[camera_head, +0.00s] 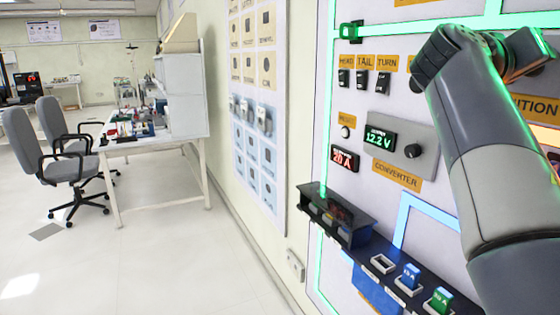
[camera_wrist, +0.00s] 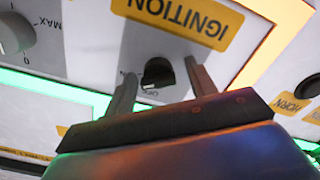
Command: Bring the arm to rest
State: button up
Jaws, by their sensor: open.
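My gripper (camera_wrist: 160,77) shows in the wrist view with its two fingers spread apart and nothing between them touching. The black ignition knob (camera_wrist: 158,72) appears between the fingers, below the yellow IGNITION label (camera_wrist: 180,22). I cannot tell how far the fingertips are from the panel. In the head view my arm reaches up from the lower right, bent at the top. Its end is partly cut off at the right edge, and the fingers cannot be made out there.
The upright panel (camera_head: 341,210) carries HEAD, TAIL and TURN switches (camera_head: 363,78), a converter unit (camera_head: 405,150) and lit strips. A dark shelf (camera_head: 375,254) with blue and green fuses juts out below. A white workbench (camera_head: 150,142) and grey chairs (camera_head: 45,145) stand left; floor between is clear.

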jog(key=shift+s+a+r+n+p, duration=0.15)
jog(key=shift+a+n+p, duration=0.3)
jog(key=shift+n+p, duration=1.35)
jog(key=shift+s+a+f+n+p, duration=0.1)
jog(key=shift+s+a+n+p, duration=0.25)
jog(key=shift+n+p, duration=1.4)
jog(key=shift+s+a+r+n+p, duration=0.1)
jog(key=shift+a+n+p, duration=0.4)
jog(key=shift+n+p, duration=1.25)
